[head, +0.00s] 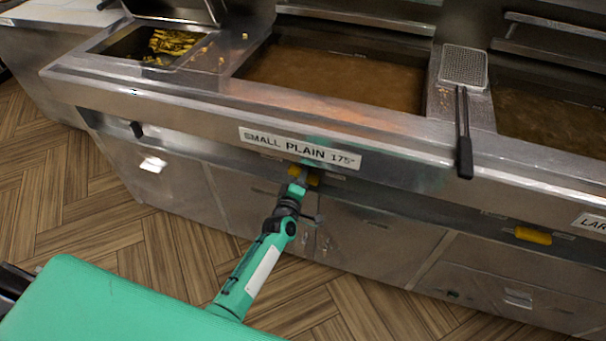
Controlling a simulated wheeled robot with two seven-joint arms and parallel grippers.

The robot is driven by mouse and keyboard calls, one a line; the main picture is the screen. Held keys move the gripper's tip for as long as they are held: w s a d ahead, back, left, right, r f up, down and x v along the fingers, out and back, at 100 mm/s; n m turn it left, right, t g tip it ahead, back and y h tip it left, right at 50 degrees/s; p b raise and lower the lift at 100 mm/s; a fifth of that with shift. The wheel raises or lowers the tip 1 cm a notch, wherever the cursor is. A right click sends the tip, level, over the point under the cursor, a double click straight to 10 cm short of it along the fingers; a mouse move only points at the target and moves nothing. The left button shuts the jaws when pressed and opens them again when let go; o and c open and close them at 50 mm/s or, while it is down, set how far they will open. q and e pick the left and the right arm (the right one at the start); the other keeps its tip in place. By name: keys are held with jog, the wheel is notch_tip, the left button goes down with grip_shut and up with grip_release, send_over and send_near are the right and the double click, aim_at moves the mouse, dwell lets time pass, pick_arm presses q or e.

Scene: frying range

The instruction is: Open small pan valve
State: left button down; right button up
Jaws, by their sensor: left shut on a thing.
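The small pan (335,75) above holds brown oil. My right gripper does not show in the head view.
Another yellow handle (533,235) is at the right, near a sign (590,222) starting "LAR". A skimmer (464,70) lies between the pans, its black handle overhanging the front edge. Cabinet doors (365,240) are below. The wooden floor (110,210) is clear.

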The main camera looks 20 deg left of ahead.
pick_arm(q)
jog(key=m+p, duration=0.2)
jog(key=m, duration=0.5)
jog(key=m+p, duration=0.1)
jog(key=m, duration=0.4)
jog(key=shift+p, duration=0.3)
jog(key=shift+m, duration=1.3)
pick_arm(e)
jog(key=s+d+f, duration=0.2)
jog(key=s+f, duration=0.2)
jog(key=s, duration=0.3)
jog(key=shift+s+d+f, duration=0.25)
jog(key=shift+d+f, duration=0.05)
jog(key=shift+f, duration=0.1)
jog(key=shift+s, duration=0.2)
pick_arm(q)
jog(key=c, duration=1.3)
grip_release()
jog(key=s, duration=1.3)
jog(key=shift+s+a, duration=0.25)
jog(key=shift+s, duration=0.15)
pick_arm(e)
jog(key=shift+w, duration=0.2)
